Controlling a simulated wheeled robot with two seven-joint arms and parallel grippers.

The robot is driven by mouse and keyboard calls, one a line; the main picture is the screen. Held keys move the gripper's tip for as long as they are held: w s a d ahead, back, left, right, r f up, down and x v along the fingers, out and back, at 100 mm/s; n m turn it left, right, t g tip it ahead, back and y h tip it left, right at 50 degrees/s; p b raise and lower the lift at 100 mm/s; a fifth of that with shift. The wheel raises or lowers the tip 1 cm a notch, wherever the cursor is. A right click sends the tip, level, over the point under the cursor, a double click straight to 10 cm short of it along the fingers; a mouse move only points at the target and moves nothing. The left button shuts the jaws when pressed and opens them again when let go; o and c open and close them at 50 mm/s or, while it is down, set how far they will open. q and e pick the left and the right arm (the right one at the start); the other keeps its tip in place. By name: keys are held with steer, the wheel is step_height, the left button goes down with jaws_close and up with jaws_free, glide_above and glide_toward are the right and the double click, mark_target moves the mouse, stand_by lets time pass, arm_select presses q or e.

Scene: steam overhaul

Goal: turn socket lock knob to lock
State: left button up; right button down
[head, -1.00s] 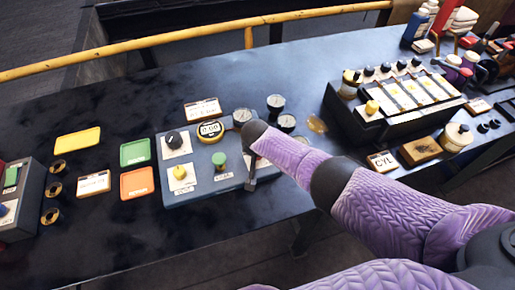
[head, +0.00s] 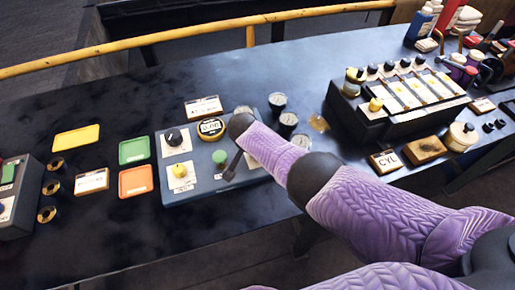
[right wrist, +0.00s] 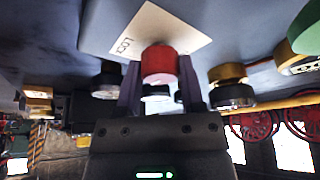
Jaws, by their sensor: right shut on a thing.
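In the right wrist view a red knob (right wrist: 160,62), the socket lock knob, stands on the grey panel in front of a cream card marked LOCK (right wrist: 128,43). My right gripper (right wrist: 159,82) has one finger on each side of this knob and is shut on it. The card looks tilted relative to the gripper. In the head view my right arm reaches over the right part of the grey-blue console (head: 196,194) and hides the red knob. My left gripper is not in view.
Round gauges (head: 277,100) stand just right. Orange (head: 135,182) and green (head: 134,151) trays lie left.

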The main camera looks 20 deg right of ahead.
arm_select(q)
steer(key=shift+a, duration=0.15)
arm_select(e)
steer(key=shift+c, duration=1)
jaws_free()
steer(key=shift+r, duration=0.15)
arm_select(q)
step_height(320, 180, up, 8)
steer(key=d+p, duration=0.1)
steer(key=p, duration=0.7)
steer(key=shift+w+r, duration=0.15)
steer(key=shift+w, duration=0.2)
arm_select(e)
steer(key=v, duration=0.9)
steer(key=shift+a+r, duration=0.15)
steer(key=shift+r, duration=0.15)
steer(key=shift+s, duration=0.1)
